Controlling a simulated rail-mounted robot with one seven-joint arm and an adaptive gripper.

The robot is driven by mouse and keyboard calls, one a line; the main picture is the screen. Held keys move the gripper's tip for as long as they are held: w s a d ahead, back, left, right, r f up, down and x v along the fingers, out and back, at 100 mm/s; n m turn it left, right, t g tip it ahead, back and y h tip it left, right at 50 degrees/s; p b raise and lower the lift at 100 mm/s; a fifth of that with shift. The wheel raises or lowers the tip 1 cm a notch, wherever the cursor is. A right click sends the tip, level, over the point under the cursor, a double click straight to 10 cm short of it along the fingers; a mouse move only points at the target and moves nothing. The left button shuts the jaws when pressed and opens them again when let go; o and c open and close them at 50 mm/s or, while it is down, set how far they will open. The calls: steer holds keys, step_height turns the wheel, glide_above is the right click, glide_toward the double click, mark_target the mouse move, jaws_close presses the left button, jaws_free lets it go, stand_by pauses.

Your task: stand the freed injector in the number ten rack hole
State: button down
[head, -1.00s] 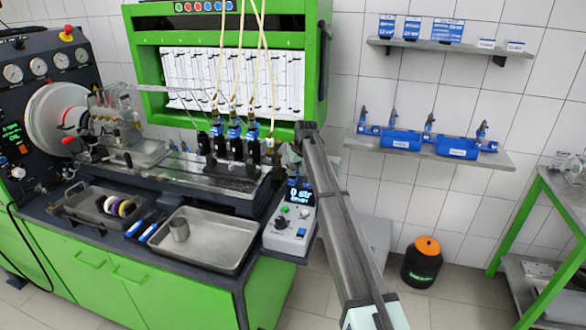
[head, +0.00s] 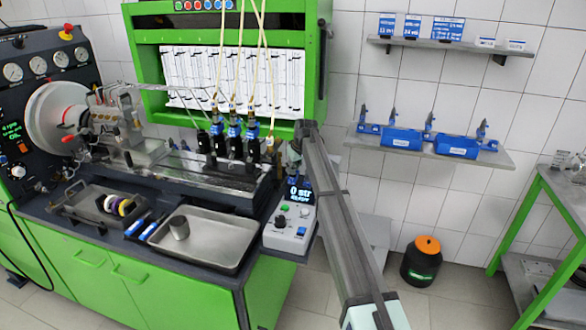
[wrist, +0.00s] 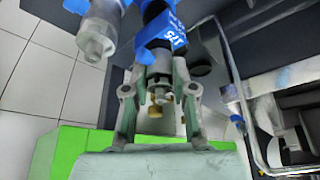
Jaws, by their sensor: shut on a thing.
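My gripper (wrist: 160,82) is shut on an injector, seen end-on in the wrist view; a blue numbered tag (wrist: 163,35) shows just beyond the fingers. Several dark injectors (head: 235,147) with blue tags and pale hoses stand upright in that row. The hole numbers are too small to read.
A steel tray (head: 222,258) with a metal cup (head: 179,227) lies on the bench front. A control box (head: 291,222) stands below my arm. The space between bench and wall shelf looks open.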

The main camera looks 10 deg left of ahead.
steer(key=shift+f, duration=0.55)
steer(key=c, duration=1.2)
jaws_free()
steer(key=shift+p+v, duration=1.65)
steer(key=shift+v, duration=3.9)
steer(key=shift+f, duration=0.1)
steer(key=shift+s+d, duration=0.1)
